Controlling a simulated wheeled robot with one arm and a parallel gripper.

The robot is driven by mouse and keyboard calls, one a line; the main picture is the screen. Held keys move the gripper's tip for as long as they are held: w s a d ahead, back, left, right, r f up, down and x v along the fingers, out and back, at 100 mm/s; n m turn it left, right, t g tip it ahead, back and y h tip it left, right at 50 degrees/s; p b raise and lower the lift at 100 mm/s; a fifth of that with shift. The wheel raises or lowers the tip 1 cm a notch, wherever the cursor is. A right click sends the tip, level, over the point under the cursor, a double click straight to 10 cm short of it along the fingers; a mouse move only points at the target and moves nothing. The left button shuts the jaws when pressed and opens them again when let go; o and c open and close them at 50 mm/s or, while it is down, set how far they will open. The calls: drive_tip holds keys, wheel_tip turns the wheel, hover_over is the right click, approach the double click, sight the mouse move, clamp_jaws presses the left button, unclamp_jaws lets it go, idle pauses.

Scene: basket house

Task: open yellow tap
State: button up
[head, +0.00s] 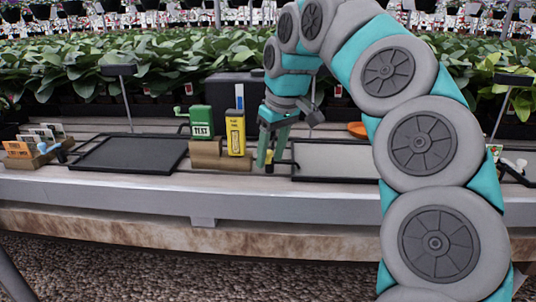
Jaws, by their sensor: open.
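My gripper (272,152) points down at the front edge of the table, right of the yellow box. Its two green fingers are apart. A small yellow piece (269,157), which looks like part of the yellow tap, shows between or just behind the fingertips. Most of the tap is hidden by the fingers, so its handle position cannot be told. I cannot tell whether the fingers touch it.
Dark tray (130,153) lies left, grey tray (335,160) right. Plants (180,65) line the back.

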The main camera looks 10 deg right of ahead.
drive_tip(key=shift+w+d+p, duration=0.55)
drive_tip(key=shift+d+p, duration=0.05)
drive_tip(key=shift+d, duration=0.45)
drive_tip(key=shift+w+d+p, duration=0.55)
drive_tip(key=shift+d, duration=0.55)
drive_tip(key=shift+w+d+p, duration=0.55)
drive_tip(key=shift+d+p, duration=0.05)
drive_tip(key=shift+d, duration=0.45)
drive_tip(key=shift+s+a, duration=0.15)
drive_tip(key=shift+a, duration=0.1)
drive_tip(key=w+v, duration=0.1)
drive_tip(key=v, duration=0.5)
drive_tip(key=shift+a+r+p, duration=0.35)
drive_tip(key=shift+r+p, duration=0.1)
drive_tip(key=shift+r, duration=0.15)
